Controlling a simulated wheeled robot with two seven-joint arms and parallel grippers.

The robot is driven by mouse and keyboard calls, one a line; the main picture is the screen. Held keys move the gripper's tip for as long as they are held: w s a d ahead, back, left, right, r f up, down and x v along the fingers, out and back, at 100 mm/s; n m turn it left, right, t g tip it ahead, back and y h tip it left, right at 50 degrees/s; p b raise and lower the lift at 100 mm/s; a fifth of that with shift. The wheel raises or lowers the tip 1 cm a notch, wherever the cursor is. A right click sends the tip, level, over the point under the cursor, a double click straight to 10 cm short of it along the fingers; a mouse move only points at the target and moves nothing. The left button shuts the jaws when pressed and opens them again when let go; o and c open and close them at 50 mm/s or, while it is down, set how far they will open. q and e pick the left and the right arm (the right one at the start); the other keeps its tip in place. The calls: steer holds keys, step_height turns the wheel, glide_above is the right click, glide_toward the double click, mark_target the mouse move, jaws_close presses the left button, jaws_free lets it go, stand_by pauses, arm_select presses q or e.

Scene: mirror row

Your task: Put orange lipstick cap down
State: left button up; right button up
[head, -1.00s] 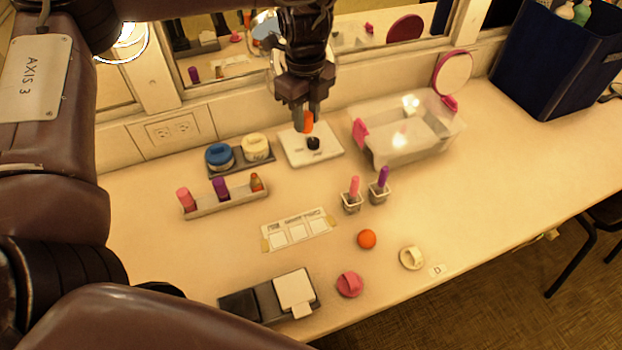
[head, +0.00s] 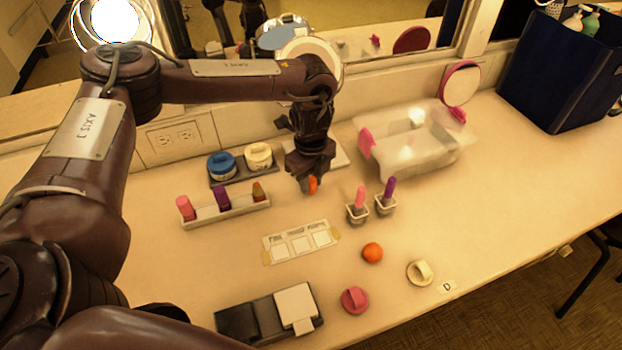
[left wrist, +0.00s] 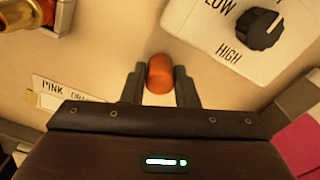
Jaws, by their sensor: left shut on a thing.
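My left gripper (head: 309,188) is shut on the orange lipstick cap (head: 313,184) in the head view. The cap also shows between the two fingers in the left wrist view (left wrist: 160,74). The gripper is in front of the white plate with the dial and right of the lipstick rack (head: 226,211). It is behind the labelled card (head: 301,243), whose words pink and orange partly show in the left wrist view (left wrist: 62,92). I cannot tell whether the cap touches the table. My right gripper is not in view.
A pink and a purple lipstick stand in small holders (head: 358,213) to the right. A clear bin (head: 420,160) is behind them. An orange ball (head: 372,252), a pink lid (head: 354,300) and a cream lid (head: 420,272) lie in front.

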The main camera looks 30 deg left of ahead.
mark_target(311, 180)
arm_select(q)
steer(key=shift+s+f, duration=0.1)
steer(key=shift+f, duration=0.05)
steer(key=o, duration=0.9)
steer(key=shift+o, duration=0.2)
steer(key=shift+r, duration=0.6)
step_height(311, 180, up, 11)
steer(key=p, duration=0.1)
steer(key=shift+r, duration=0.15)
